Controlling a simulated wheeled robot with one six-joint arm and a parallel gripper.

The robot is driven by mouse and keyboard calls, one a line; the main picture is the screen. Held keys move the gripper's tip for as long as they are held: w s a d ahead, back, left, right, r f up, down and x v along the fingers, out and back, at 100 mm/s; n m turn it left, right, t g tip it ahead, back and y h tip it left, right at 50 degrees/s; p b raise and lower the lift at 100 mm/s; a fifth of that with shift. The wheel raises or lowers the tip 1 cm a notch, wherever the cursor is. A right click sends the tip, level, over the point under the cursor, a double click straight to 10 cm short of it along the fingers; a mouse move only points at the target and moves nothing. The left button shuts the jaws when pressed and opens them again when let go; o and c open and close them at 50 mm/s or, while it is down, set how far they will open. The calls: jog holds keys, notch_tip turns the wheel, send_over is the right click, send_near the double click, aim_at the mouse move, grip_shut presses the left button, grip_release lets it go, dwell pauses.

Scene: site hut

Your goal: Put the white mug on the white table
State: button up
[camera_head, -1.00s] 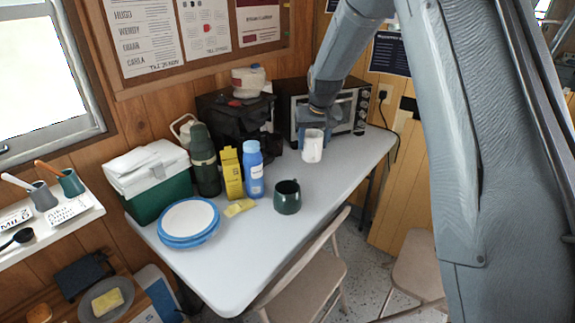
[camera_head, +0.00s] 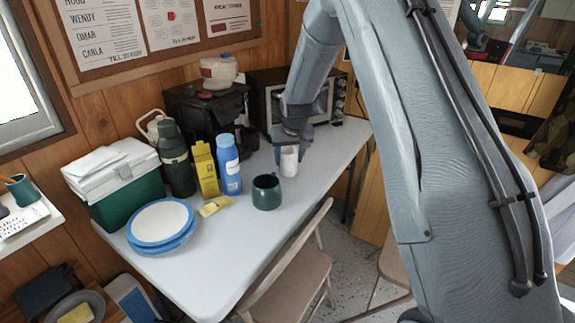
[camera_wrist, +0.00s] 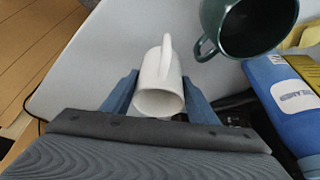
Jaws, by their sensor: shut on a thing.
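The white mug (camera_head: 289,161) is between the fingers of my gripper (camera_head: 291,150), over the far right part of the white table (camera_head: 205,257). In the wrist view, the white mug (camera_wrist: 159,86) sits between the two blue fingers of my gripper (camera_wrist: 160,98), with its handle pointing away from my wrist. My gripper is shut on it. I cannot tell whether the mug's base touches the table or is slightly above it.
A dark green mug (camera_head: 266,191) stands left of the white mug. A blue bottle (camera_head: 228,164), yellow carton (camera_head: 204,169), green flask (camera_head: 174,158), plates (camera_head: 160,222) and cooler (camera_head: 118,183) stand further left. A toaster oven (camera_head: 325,97) is behind. A chair (camera_head: 292,277) is at the front edge.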

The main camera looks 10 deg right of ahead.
aim_at(289, 166)
jog(key=shift+f+p, duration=0.35)
jog(key=shift+f, duration=1.4)
jog(key=o, duration=1.3)
jog(key=shift+f, duration=0.15)
jog(key=shift+c, duration=0.2)
